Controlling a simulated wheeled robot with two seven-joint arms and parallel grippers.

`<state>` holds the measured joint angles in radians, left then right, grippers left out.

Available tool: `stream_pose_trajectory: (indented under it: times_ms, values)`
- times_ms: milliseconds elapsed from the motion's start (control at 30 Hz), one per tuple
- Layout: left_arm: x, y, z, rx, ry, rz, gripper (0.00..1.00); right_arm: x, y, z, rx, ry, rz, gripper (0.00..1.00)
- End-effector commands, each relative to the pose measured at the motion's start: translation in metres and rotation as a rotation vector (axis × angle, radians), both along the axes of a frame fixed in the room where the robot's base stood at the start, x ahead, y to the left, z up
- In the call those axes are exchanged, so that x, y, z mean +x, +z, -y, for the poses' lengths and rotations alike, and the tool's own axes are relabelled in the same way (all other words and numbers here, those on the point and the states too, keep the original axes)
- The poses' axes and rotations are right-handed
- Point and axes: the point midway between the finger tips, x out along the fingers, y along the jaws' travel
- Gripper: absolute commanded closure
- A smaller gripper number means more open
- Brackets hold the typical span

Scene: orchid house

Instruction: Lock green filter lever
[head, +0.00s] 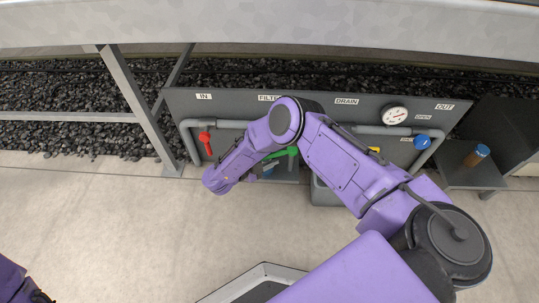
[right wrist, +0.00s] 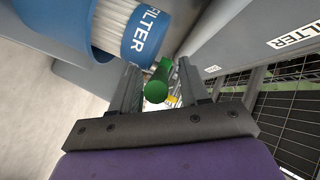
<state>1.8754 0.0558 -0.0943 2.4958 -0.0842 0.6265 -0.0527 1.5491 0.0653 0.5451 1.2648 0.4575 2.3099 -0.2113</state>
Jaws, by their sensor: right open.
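The green filter lever (head: 284,153) is on the grey panel below the FILTER label, partly hidden by my right arm in the head view. In the right wrist view the green lever (right wrist: 157,82) points towards the camera. My right gripper (right wrist: 158,67) is open, with one finger on each side of the lever; I cannot tell whether either finger touches it. In the head view its fingers are mostly hidden. A filter housing with a blue FILTER band (right wrist: 145,38) is close beside the left finger.
The grey panel (head: 182,104) also carries a red lever (head: 206,143), a yellow handle (head: 374,149), a blue valve (head: 422,142) and a gauge (head: 394,115). A small side shelf (head: 462,177) holds a jar (head: 477,155). The floor in front is clear.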

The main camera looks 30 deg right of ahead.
Motion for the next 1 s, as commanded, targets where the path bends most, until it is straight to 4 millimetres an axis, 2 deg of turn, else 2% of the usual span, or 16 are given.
stream_pose_trajectory:
  times_ms: [300, 400, 533, 767, 900, 1000]
  values:
    - [0.02, 0.014, 0.001, 0.053, 0.116, 0.162, 0.23, -0.006, 0.018, -0.071, 0.001, 0.005, 0.001, 0.55]
    - [0.024, 0.015, 0.0, 0.063, 0.138, 0.189, 0.23, -0.007, 0.02, -0.086, 0.001, 0.003, 0.002, 0.55]
    - [0.026, 0.016, 0.0, 0.068, 0.15, 0.205, 0.23, -0.008, 0.021, -0.096, 0.001, 0.003, 0.001, 0.55]
    - [0.026, 0.015, 0.0, 0.069, 0.15, 0.207, 0.23, -0.008, 0.021, -0.096, 0.001, 0.002, -0.001, 0.55]
    - [0.027, 0.024, 0.0, 0.072, 0.157, 0.217, 0.23, -0.008, 0.03, -0.096, 0.001, 0.003, 0.0, 1.0]
    - [0.032, 0.041, 0.0, 0.081, 0.171, 0.246, 0.23, -0.009, 0.048, -0.093, 0.0, -0.001, -0.001, 1.0]
